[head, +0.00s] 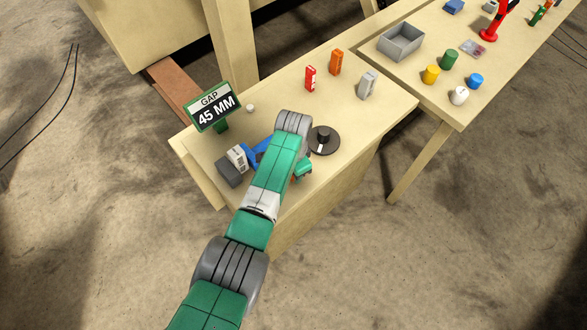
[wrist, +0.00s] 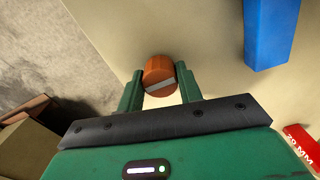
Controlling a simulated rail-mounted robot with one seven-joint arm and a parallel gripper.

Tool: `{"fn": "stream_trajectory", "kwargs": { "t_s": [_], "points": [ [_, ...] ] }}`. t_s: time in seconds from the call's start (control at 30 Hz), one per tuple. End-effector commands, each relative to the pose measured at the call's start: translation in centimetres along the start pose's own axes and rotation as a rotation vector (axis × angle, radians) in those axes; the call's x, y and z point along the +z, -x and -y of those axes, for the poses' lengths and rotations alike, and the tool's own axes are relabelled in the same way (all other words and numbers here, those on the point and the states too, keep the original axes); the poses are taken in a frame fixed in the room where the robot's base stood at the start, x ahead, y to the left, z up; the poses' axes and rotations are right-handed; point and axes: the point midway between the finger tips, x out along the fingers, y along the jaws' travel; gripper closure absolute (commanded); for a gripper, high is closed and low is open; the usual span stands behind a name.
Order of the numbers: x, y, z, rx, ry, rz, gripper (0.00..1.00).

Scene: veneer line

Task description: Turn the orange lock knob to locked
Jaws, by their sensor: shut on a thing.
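The orange lock knob (wrist: 158,69) is a short round cylinder with a pale grey bar across its face. In the wrist view the bar slants slightly, its right end higher. My gripper (wrist: 160,80) has its two green fingers on either side of the knob, shut on it. In the head view my arm covers the knob, and the fingers are mostly hidden behind it. No locked or unlocked marking can be made out beside the knob.
Near my arm are a blue part (head: 261,152), a grey block (head: 229,173), a black dial (head: 324,148) and a "GAP 45 MM" sign (head: 215,108). Red (head: 310,79), orange (head: 336,63) and grey (head: 367,86) blocks stand farther back. A grey tray (head: 400,44) sits on the far table.

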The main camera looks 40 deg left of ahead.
Motion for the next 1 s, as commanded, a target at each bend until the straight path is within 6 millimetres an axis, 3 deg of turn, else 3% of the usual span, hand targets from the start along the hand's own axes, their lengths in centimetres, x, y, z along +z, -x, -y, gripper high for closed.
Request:
{"fn": "stream_trajectory", "kwargs": {
  "t_s": [0.67, 0.7, 0.8, 1.0],
  "points": [
    [-0.06, 0.11, 0.03, -0.001, -0.059, -0.001, 0.87],
    [-0.06, 0.11, 0.03, -0.001, -0.058, -0.001, 0.63],
    [-0.06, 0.10, 0.02, -0.001, -0.058, -0.001, 0.43],
    [-0.03, 0.05, 0.01, 0.000, -0.057, -0.001, 0.43]
  ]
}}
